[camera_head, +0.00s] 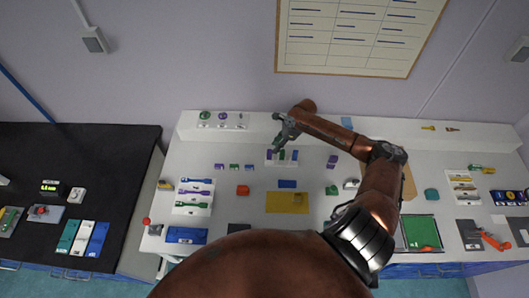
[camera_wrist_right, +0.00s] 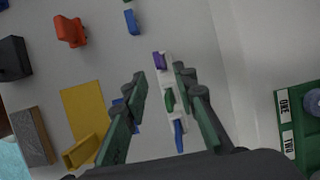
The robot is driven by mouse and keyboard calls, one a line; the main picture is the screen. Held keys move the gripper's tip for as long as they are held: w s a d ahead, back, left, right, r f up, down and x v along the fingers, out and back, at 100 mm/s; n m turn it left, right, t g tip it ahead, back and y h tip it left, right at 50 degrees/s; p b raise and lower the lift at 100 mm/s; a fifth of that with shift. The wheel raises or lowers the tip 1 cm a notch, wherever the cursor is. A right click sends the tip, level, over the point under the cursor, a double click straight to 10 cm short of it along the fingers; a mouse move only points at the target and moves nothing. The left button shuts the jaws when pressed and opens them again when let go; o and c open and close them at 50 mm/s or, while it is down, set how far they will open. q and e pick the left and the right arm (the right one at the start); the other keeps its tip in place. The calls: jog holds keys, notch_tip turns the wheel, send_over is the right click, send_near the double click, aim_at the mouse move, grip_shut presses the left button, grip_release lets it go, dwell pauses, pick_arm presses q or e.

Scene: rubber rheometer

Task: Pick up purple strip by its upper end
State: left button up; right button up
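A white holder (camera_wrist_right: 166,79) bears a small purple strip (camera_wrist_right: 160,61), a green strip (camera_wrist_right: 169,99) and a blue strip (camera_wrist_right: 180,136) in a row. In the head view the holder (camera_head: 282,163) is on the white bench under my right gripper (camera_head: 284,139), with the purple strip (camera_head: 269,154) at its left end. In the right wrist view my right gripper (camera_wrist_right: 159,78) is open, its fingers apart on either side of the row in the picture. Nothing is held. I cannot tell whether a fingertip touches a strip. My left gripper is not in view.
A yellow plate (camera_head: 287,203) and a blue block (camera_head: 287,184) are in front of the holder. An orange block (camera_head: 243,190) is to the left, a purple block (camera_head: 332,161) to the right. A white rack (camera_head: 193,197) bears dumbbell-shaped pieces. Bare bench surrounds the holder.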

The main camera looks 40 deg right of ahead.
aim_at(270, 153)
jog(key=x, duration=0.4)
jog(key=p+x, duration=0.1)
jog(key=x, duration=0.1)
jog(key=shift+w+a, duration=0.3)
jog(key=shift+w, duration=0.1)
jog(key=shift+s+f, duration=0.15)
jog(key=shift+f, duration=0.2)
jog(key=shift+a, duration=0.1)
grip_shut()
